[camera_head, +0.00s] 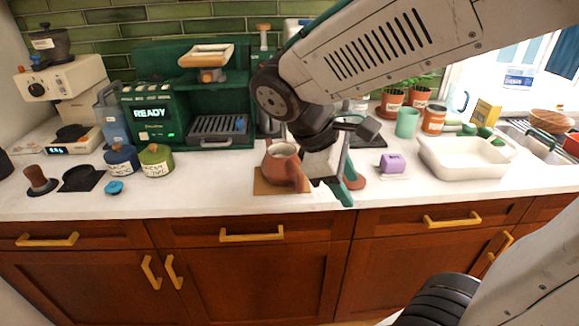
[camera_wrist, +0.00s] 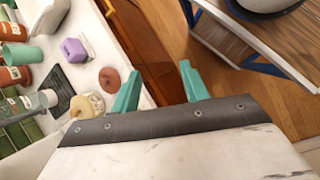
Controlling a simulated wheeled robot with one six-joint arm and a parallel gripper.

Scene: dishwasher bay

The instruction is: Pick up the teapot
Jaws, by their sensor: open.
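The teapot (camera_head: 282,165) is a terracotta-brown pot standing upright on a square brown mat (camera_head: 262,189) near the counter's front edge. Its top looks uncovered, and its right side is partly hidden by my arm's wrist. My gripper (camera_head: 343,188) is just right of the teapot, angled down at the counter's front edge and apart from it. In the wrist view, the teal fingers of my gripper (camera_wrist: 160,72) are spread with nothing between them. The teapot does not show in the wrist view. A round terracotta disc (camera_wrist: 109,80), like a lid, lies beside the fingers.
A purple block-like item (camera_head: 392,164) and a white basin (camera_head: 462,158) stand to the right. A green coffee machine (camera_head: 150,120) stands behind left, with blue and olive jars (camera_head: 156,160) before it. The counter (camera_head: 215,195) left of the mat is clear.

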